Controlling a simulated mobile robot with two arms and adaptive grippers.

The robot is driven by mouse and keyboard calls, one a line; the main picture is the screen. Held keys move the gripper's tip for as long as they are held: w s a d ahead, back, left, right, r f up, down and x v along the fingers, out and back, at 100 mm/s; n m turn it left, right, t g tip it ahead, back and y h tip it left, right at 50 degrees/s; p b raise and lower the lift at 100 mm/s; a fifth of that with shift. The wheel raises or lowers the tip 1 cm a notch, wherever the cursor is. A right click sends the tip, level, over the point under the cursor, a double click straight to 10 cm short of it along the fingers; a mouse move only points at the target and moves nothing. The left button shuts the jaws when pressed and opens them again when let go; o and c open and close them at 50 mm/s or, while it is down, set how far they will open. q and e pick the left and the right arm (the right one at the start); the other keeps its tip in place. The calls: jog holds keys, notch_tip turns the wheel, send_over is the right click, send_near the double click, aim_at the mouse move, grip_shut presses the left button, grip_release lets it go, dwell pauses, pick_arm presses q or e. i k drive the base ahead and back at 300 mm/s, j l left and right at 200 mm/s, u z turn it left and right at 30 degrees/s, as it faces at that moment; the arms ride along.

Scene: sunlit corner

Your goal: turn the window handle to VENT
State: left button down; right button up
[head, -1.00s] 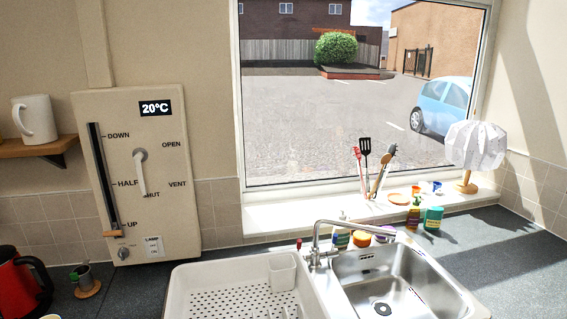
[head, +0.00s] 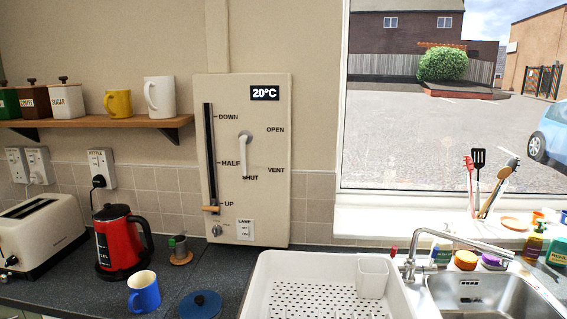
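The window handle (head: 244,155) is a white lever on the beige control panel (head: 274,205) on the wall, left of the window. It hangs straight down from its pivot, pointing at the SHUT label. The VENT label (head: 276,170) is to the right of the lever's lower end, and OPEN is above VENT. On the same panel a slider with a wooden knob (head: 211,209) sits at the UP end of its slot. Neither of my grippers is in the head view.
A white drainer tray (head: 262,290) and a steel sink with a tap (head: 410,258) lie below and right of the panel. A red kettle (head: 118,240), toaster (head: 40,235), blue mug (head: 143,291) and blue lid (head: 201,305) occupy the left counter. A shelf (head: 110,123) holds mugs and canisters.

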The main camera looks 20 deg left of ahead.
aim_at(243, 137)
jog(key=j+z, duration=0.2)
jog(key=j, duration=0.55)
jog(key=k+j+z, duration=0.2)
jog(key=j, duration=0.55)
jog(key=i+j, duration=0.05)
